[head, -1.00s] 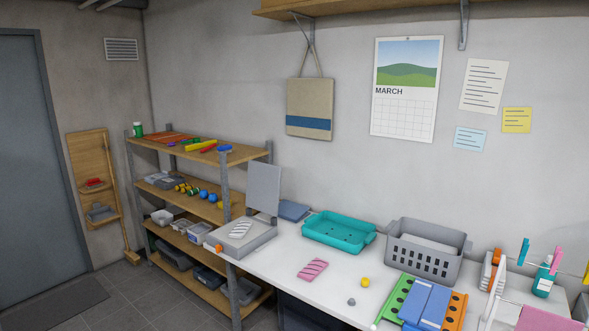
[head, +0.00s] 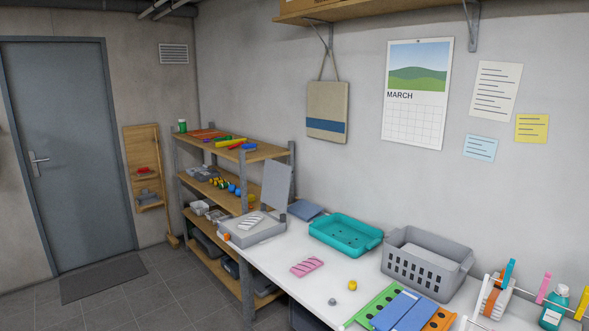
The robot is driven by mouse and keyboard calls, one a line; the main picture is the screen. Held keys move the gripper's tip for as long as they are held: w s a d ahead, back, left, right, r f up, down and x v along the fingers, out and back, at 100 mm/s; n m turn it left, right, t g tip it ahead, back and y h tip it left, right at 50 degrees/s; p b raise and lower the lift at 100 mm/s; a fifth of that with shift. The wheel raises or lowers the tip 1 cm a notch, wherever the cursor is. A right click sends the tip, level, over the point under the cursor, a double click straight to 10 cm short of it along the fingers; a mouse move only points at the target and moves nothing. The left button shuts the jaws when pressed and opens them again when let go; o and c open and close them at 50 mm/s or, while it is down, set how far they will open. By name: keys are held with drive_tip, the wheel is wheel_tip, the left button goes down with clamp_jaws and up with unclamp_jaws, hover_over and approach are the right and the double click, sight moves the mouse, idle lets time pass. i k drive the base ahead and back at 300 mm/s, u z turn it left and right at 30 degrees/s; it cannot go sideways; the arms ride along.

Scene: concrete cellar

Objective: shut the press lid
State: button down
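The press (head: 262,235) is a light grey box at the left end of the white table. Its flat grey lid (head: 277,186) stands up, open, hinged at the back right of the box. A white striped piece (head: 251,221) lies on top of the press base. An orange knob (head: 227,237) shows at its front left corner. My gripper is not seen in the head view.
The white table (head: 330,277) also carries a pink striped piece (head: 307,267), a teal tray (head: 346,234), a grey basket (head: 427,262) and a yellow knob (head: 352,286). Wooden shelves (head: 226,187) stand behind the press.

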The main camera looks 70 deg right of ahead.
sight(277, 175)
drive_tip(key=u, duration=0.2)
drive_tip(key=k, duration=0.75)
drive_tip(key=z, duration=1.7)
drive_tip(key=i, duration=0.95)
drive_tip(key=z, duration=0.15)
drive_tip(key=k, duration=0.3)
drive_tip(key=u, duration=0.1)
